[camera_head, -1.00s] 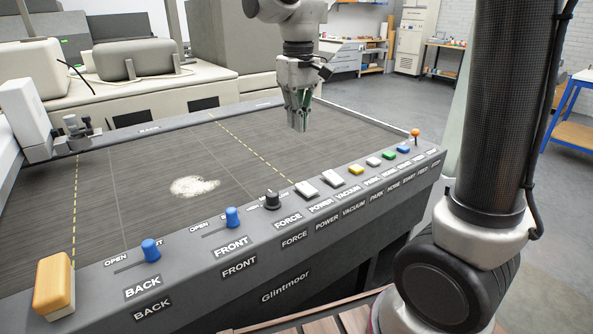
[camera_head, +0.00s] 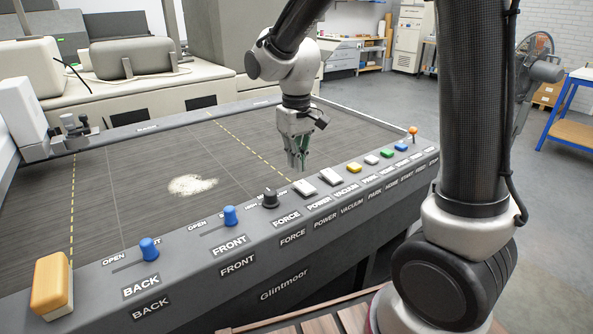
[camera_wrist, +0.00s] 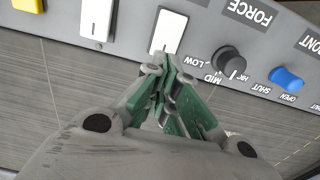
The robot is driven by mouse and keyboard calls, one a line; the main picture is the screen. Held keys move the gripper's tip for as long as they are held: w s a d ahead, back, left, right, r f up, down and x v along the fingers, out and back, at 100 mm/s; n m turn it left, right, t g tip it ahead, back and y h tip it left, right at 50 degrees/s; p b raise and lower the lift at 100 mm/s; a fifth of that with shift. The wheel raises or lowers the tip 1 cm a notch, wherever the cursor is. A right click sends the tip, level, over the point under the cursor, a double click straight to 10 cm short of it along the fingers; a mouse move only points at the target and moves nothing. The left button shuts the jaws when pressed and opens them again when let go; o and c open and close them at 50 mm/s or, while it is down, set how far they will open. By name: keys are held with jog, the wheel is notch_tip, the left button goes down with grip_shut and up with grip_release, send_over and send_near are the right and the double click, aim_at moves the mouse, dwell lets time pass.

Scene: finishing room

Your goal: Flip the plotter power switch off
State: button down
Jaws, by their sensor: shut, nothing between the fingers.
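The power switch (camera_head: 304,187) is a white rocker on the plotter's grey control panel, above a POWER label. In the wrist view the power switch (camera_wrist: 168,30) lies just beyond my fingertips. My gripper (camera_head: 298,167) points down with its fingers shut and empty, close behind the switch on the bed side. In the wrist view my gripper (camera_wrist: 167,62) overlaps the near end of the switch, and I cannot tell whether it touches. Which way the rocker is tipped is not clear.
A black force knob (camera_head: 270,198) stands left of the power switch and the white vacuum switch (camera_head: 331,177) right of it. A yellow button (camera_head: 354,167) and several others follow. Blue sliders (camera_head: 230,216) are further left. The dark plotter bed (camera_head: 130,205) is mostly clear.

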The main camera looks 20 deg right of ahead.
jog(key=shift+f, duration=1.6)
jog(key=shift+w+f+g, duration=0.1)
jog(key=shift+f+g, duration=0.3)
jog(key=shift+r, duration=0.1)
jog(key=shift+r, duration=0.75)
